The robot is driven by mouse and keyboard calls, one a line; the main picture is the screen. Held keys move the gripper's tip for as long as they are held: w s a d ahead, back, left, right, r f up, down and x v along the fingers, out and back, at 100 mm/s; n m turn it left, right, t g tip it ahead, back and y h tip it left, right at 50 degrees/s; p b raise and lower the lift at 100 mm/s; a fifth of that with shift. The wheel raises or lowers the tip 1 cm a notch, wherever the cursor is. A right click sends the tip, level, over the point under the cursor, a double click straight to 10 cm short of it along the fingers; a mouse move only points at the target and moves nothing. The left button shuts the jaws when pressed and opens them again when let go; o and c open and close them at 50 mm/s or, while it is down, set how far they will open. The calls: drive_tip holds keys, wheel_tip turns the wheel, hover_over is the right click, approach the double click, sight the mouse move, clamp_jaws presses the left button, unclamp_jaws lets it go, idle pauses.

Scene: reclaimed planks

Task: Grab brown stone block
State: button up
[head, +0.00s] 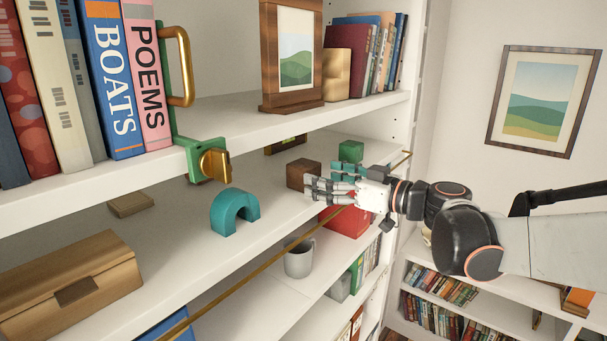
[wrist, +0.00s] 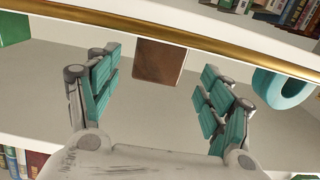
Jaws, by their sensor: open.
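The brown stone block (head: 303,173) is a small dark cube on the middle shelf in the head view. In the wrist view the brown block (wrist: 159,64) shows a square face at the upper middle, between the fingers and past their tips. My gripper (head: 322,184) reaches in from the right, with its fingers close to the block and partly covering its right side in the head view. In the wrist view my gripper (wrist: 162,84) has its teal-padded fingers spread wide, with nothing held between them. I cannot tell the exact gap to the block.
A teal arch (head: 235,211) stands left of the block, and a green block (head: 351,151) stands behind the gripper. A brass rail (head: 268,262) runs along the shelf front. A wooden box (head: 75,285) is at left. The shelf with books (head: 119,95) is overhead.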

sight(303, 172)
drive_tip(key=shift+p+x, duration=0.65)
drive_tip(key=shift+x, duration=2.75)
drive_tip(key=shift+d, duration=0.15)
drive_tip(key=shift+c, duration=0.5)
drive_tip(key=c, duration=1.4)
drive_tip(key=shift+c, duration=0.5)
drive_tip(key=shift+r, duration=0.1)
